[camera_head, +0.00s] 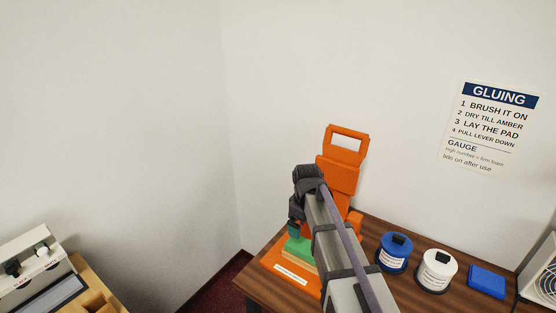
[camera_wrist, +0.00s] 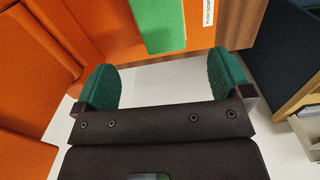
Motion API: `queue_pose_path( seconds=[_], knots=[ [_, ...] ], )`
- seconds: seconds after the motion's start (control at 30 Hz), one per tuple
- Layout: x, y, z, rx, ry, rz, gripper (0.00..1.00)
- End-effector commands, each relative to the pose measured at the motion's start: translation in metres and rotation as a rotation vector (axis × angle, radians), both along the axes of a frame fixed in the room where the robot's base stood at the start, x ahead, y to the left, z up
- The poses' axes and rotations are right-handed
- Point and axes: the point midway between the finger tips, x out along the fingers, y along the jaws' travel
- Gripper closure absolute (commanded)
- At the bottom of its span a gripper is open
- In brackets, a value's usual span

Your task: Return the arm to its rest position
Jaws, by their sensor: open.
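My arm reaches from the bottom of the head view toward an orange press-like stand on the counter. My gripper (camera_head: 294,234) is at the stand, just above a green pad (camera_head: 298,246). In the wrist view my gripper (camera_wrist: 160,78) has its two green fingertips wide apart, with nothing held. The green pad (camera_wrist: 161,24) shows past the fingertips, with a gap on each side. The orange stand (camera_head: 343,150) rises behind my gripper; its base and a white label show below. My arm hides part of the stand.
A blue-labelled jar (camera_head: 394,253) and a white jar (camera_head: 436,271) stand on the wooden counter (camera_head: 365,231) right of my arm, with a blue block (camera_head: 486,281) beyond. A wall sign (camera_head: 492,127) hangs above. A grey device (camera_head: 38,268) is at the lower left.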

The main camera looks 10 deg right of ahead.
Motion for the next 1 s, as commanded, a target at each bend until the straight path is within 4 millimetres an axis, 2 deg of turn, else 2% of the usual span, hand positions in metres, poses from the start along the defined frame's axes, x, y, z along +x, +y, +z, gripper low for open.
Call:
queue_pose_path(
  seconds=[0.07, 0.13, 0.2, 0.23, 0.3, 0.37, 0.43, 1.0],
  knots=[
    [-0.010, 0.000, 0.000, 0.000, 0.000, -0.142, 0.03],
    [-0.052, -0.002, 0.000, -0.001, 0.001, -0.363, 0.03],
    [-0.108, -0.006, 0.000, -0.001, 0.001, -0.595, 0.03],
    [-0.128, -0.007, 0.000, -0.001, 0.001, -0.672, 0.03],
    [-0.163, -0.010, 0.000, -0.001, 0.000, -0.784, 0.03],
    [-0.180, -0.012, 0.000, -0.001, 0.000, -0.803, 0.03],
    [-0.186, -0.014, 0.000, -0.001, 0.000, -0.804, 0.03],
    [-0.182, -0.014, 0.000, -0.001, 0.000, -0.802, 0.03]
  ],
)
